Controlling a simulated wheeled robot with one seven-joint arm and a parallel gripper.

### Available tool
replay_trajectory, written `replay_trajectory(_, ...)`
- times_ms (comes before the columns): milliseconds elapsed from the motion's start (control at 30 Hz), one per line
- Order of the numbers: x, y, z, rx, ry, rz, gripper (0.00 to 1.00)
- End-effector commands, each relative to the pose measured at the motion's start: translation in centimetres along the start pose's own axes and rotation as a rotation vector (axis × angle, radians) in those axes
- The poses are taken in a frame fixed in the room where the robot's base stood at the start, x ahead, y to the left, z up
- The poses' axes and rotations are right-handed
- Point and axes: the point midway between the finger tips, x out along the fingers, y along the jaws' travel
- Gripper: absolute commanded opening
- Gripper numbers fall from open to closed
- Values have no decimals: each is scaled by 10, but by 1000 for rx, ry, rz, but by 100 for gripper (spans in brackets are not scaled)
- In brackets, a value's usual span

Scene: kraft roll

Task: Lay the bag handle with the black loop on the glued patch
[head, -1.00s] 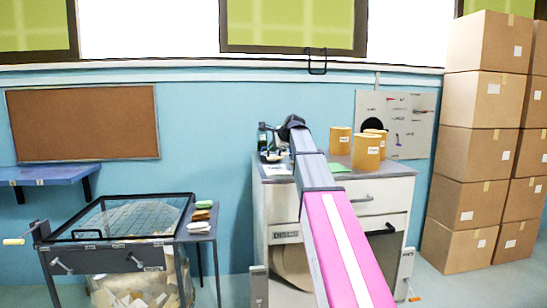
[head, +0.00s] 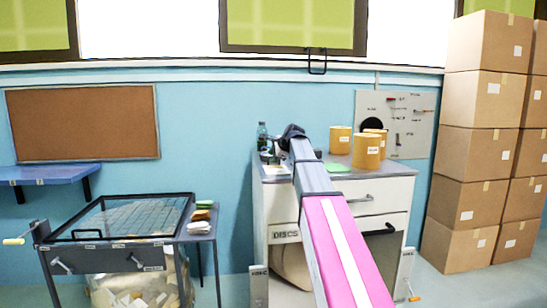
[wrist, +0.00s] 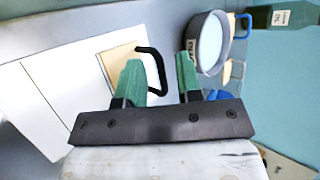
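In the wrist view a black loop (wrist: 159,68) shows beside the left finger of my gripper (wrist: 158,62). It seems to belong to a tan card (wrist: 117,64) lying on a white surface (wrist: 70,88), partly hidden by that finger. My gripper's two green fingers stand well apart, with no object clamped between them. I cannot tell whether the finger touches the loop. In the head view my gripper (head: 291,133) is a dark shape over the back left of the counter (head: 375,170). I cannot make out a glued patch.
The wrist view shows a grey round pot (wrist: 209,44), a blue loop (wrist: 245,24) and a green bottle (wrist: 282,16) on the right. Tan tubs (head: 366,152) and a green sheet (head: 337,167) are on the counter. Boxes (head: 476,150) are stacked at right.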

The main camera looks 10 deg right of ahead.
Motion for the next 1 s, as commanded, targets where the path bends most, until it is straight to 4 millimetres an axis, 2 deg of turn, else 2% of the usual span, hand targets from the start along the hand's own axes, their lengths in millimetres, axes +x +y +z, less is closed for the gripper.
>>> replay_trajectory(133, -6, -1, 0, 0, 0, -1, 33)
replay_trajectory(267, -23, 0, 0, 0, 1, -1, 33)
replay_trajectory(500, -71, 0, 1, 0, 1, -3, 33)
replay_trajectory(700, -104, 0, 1, 0, 1, -1, 33)
replay_trajectory(833, -116, -1, 0, 0, 1, -1, 33)
replay_trajectory(1000, -121, -1, 0, 0, 0, 0, 33)
